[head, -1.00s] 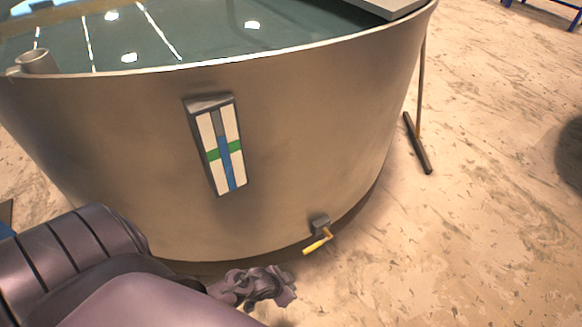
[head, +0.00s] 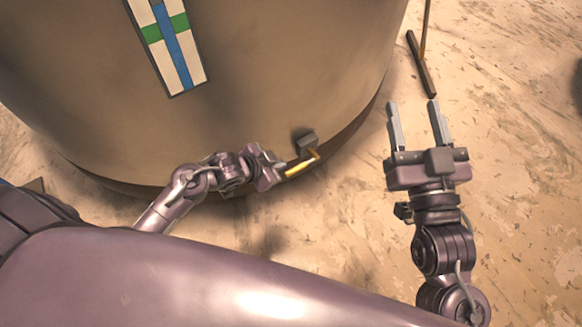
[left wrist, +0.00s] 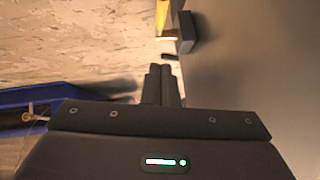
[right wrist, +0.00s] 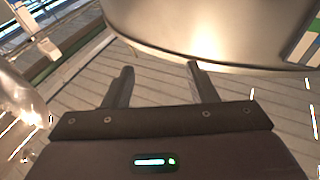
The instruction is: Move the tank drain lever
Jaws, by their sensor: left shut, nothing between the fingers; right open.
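The drain lever has a yellow handle (head: 299,169) and juts from a dark valve block (head: 305,142) low on the tank wall. In the left wrist view the yellow handle (left wrist: 162,18) and the block (left wrist: 186,32) are just ahead of the fingertips. My left gripper (head: 281,170) is at the handle's left end, its fingers shut and empty (left wrist: 160,68). Whether it touches the handle I cannot tell. My right gripper (head: 413,102) is open and empty, to the right of the lever. Its spread fingers show in the right wrist view (right wrist: 160,68).
The large metal tank (head: 270,70) fills the upper part of the head view, with a level gauge (head: 168,45) on its wall. A stand foot (head: 420,65) rests on the floor beyond my right gripper. The floor to the right is clear.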

